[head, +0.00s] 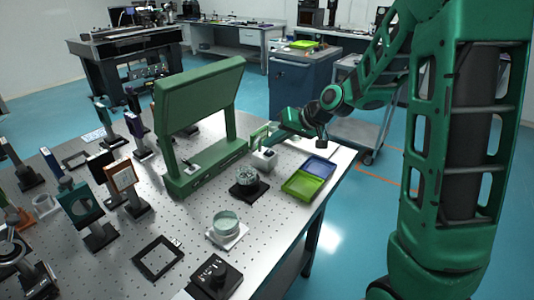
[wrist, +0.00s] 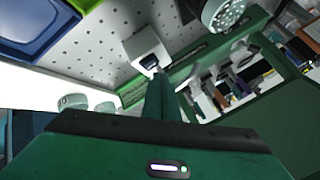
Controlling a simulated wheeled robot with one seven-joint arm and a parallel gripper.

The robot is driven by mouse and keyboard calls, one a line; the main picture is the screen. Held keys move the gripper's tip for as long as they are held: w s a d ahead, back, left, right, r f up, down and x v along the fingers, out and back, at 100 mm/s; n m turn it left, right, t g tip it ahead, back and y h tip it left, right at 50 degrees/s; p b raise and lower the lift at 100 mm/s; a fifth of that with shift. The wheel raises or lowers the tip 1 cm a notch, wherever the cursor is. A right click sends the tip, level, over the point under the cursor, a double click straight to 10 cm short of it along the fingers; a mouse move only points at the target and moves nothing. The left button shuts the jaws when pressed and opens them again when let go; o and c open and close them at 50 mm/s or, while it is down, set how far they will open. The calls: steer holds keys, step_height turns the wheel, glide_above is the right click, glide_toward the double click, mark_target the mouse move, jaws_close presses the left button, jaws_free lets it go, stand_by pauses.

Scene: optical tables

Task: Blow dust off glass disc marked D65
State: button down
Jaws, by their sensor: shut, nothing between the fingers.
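A pale glass disc (head: 226,221) lies on a white square base near the table's front edge in the head view. No D65 marking is readable, so I cannot tell whether it is the named disc. My gripper (head: 262,142) is at the far right part of the table, beside the green panel and just above a small white block (head: 264,160). In the wrist view my gripper (wrist: 160,92) is shut and empty, its fingers pointing towards the white block (wrist: 147,48), which has a dark top part. No dust blower is clearly recognisable.
A green tray (head: 301,186) and blue tray (head: 318,167) lie right of the block. A black mount with a silver perforated top (head: 247,179) stands in front of the green panel (head: 200,97). A black controller box (head: 215,278) and square frame (head: 158,257) are nearer. Several optics mounts crowd the left.

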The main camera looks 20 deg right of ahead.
steer(key=shift+f, duration=0.1)
steer(key=shift+f, duration=0.3)
steer(key=shift+f, duration=0.4)
stand_by(0.7)
stand_by(0.3)
steer(key=shift+r, duration=0.85)
steer(key=shift+r, duration=2.5)
